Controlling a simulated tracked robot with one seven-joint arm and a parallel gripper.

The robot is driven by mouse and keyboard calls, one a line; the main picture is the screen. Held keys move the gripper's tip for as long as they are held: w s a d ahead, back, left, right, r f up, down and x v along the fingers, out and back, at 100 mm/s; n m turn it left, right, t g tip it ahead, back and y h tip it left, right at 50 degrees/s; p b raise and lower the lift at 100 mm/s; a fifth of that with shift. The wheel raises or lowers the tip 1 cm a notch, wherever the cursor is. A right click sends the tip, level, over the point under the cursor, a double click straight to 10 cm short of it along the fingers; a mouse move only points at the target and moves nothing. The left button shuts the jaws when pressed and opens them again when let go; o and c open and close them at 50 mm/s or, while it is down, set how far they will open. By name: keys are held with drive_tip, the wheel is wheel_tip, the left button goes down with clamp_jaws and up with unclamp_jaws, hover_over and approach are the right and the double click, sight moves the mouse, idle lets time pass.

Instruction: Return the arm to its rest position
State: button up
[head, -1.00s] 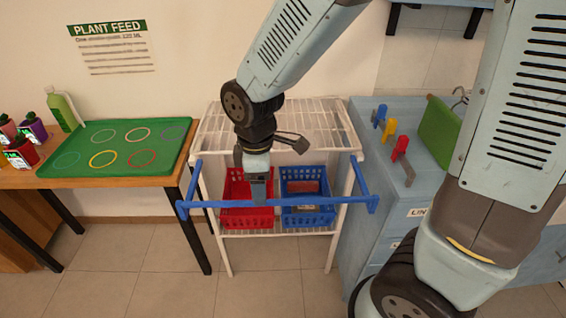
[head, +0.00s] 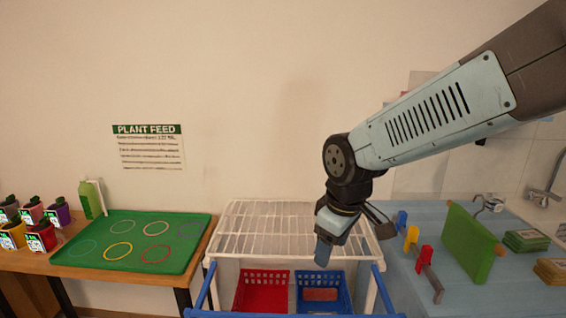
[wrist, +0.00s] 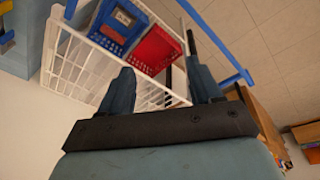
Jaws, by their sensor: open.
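My gripper (head: 322,252) hangs from my arm in front of the white wire rack's top shelf in the head view, pointing down and a little left. In the wrist view its two blue-grey fingers (wrist: 163,88) stand well apart, with nothing between them. The white wire rack (head: 262,222) holds a red basket (head: 262,290) on the left and a blue basket (head: 323,306) on the right, on a lower level. Both baskets also show in the wrist view, the red one (wrist: 152,52) and the blue one (wrist: 118,24). A reddish item (head: 321,294) lies in the blue basket.
A blue rail (head: 200,294) runs around the rack's front. On the left, a wooden table holds a green tray (head: 100,253) with coloured rings, several potted plants and a green bottle (head: 92,198). On the right, a blue counter (head: 405,285) carries coloured hooks and a green cloth (head: 468,242).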

drive_tip(key=s+d+r+m+t, duration=0.1)
drive_tip(key=s+d+r+m, duration=0.2)
drive_tip(key=d+r+m, duration=0.2)
drive_tip(key=s+d+r+m+t, duration=0.2)
drive_tip(key=d+r+m, duration=0.3)
drive_tip(key=d, duration=0.3)
drive_tip(key=shift+s+d+h, duration=0.3)
drive_tip(key=shift+s+h, duration=0.1)
drive_tip(key=shift+s, duration=0.2)
